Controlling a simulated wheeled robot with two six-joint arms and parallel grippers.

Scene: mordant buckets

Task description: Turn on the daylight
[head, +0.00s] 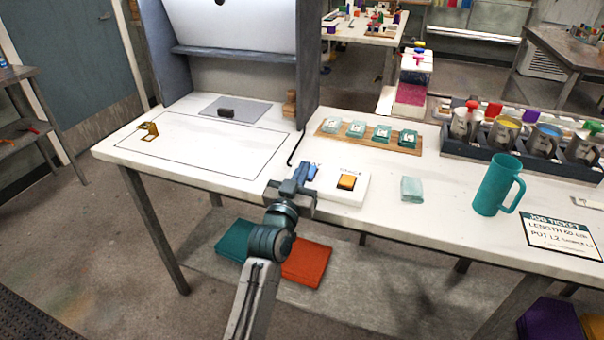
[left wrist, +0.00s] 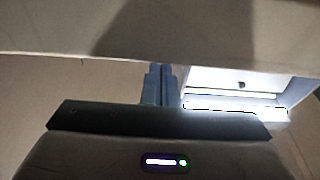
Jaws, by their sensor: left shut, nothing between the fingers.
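A white switch box (head: 330,199) sits at the front edge of the white table. It has a blue rocker (head: 311,171) on its left and an amber rocker (head: 347,182) on its right; their labels are too small to read. My left gripper (head: 299,178) is shut and empty, at the box's left side close to the blue rocker and partly covering it. I cannot tell whether it touches the rocker. In the left wrist view its closed fingers (left wrist: 160,84) show against a pale surface. The grey booth (head: 308,75) behind has a white upper panel (head: 235,22).
A pale glass block (head: 412,189), a teal mug (head: 497,186) and a job ticket (head: 562,236) are to the right. A wooden strip (head: 366,137) with several teal samples lies behind the box. A brass piece (head: 148,130) is at the far left; the outlined area between is mostly clear.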

